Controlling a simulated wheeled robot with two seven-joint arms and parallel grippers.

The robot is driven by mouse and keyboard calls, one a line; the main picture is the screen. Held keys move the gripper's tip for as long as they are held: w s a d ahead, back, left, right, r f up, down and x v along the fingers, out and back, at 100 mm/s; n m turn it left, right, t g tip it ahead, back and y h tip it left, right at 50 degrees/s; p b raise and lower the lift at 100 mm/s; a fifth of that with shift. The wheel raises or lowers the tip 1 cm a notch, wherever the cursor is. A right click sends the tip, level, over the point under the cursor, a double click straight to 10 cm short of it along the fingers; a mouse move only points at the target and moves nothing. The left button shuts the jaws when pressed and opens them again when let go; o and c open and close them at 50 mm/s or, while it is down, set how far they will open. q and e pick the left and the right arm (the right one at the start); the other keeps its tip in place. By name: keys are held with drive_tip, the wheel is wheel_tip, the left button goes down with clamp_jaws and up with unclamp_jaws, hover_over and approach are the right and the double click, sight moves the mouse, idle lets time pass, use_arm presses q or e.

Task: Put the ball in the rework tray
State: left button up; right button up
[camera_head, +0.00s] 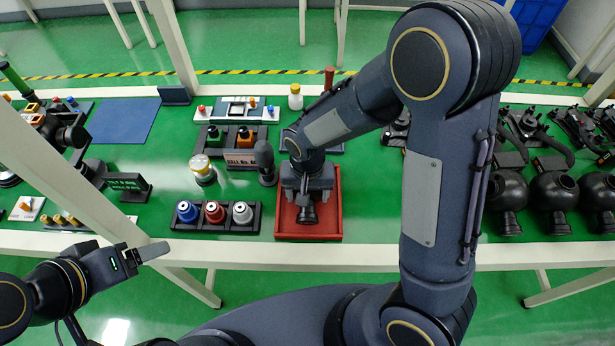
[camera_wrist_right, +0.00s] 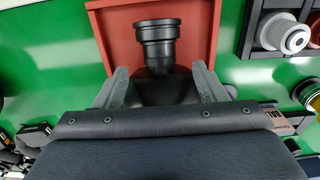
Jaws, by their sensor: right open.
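The red rework tray (camera_head: 335,220) stands at the middle of the table's front edge; it also shows in the right wrist view (camera_wrist_right: 115,40). A black camera ball (camera_head: 307,215) with a ringed lens barrel lies in it, the barrel toward the front edge. In the right wrist view the ball (camera_wrist_right: 158,45) is between the fingertips, its rear part hidden by my gripper. My right gripper (camera_wrist_right: 160,85) is open around the ball, low over the tray. My left gripper (camera_head: 155,252) is in front of the table at the left, away from the tray; its jaw opening is unclear.
Left of the tray is a black rack (camera_head: 216,222) with blue, red and white-topped parts. A dark upright object (camera_head: 265,160) stands close behind the tray's left side. Several black camera balls (camera_head: 555,195) sit at the right. A blue mat (camera_head: 125,118) lies at the back left.

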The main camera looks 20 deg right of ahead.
wheel_tip(320, 180, up, 9)
drive_tip(key=s+d+r+t+y, duration=0.2)
drive_tip(key=s+d+r, duration=0.2)
drive_tip(key=s, duration=0.3)
drive_tip(key=s+d+r+n+t+y, duration=0.1)
drive_tip(key=s+d+r+t, duration=0.2)
drive_tip(key=s, duration=0.4)
drive_tip(key=d+r, duration=0.1)
drive_tip(key=d, duration=0.1)
drive_tip(key=shift+s+d+r+n+t+y, duration=0.3)
drive_tip(key=shift+s+r+y, duration=0.1)
idle(0.5)
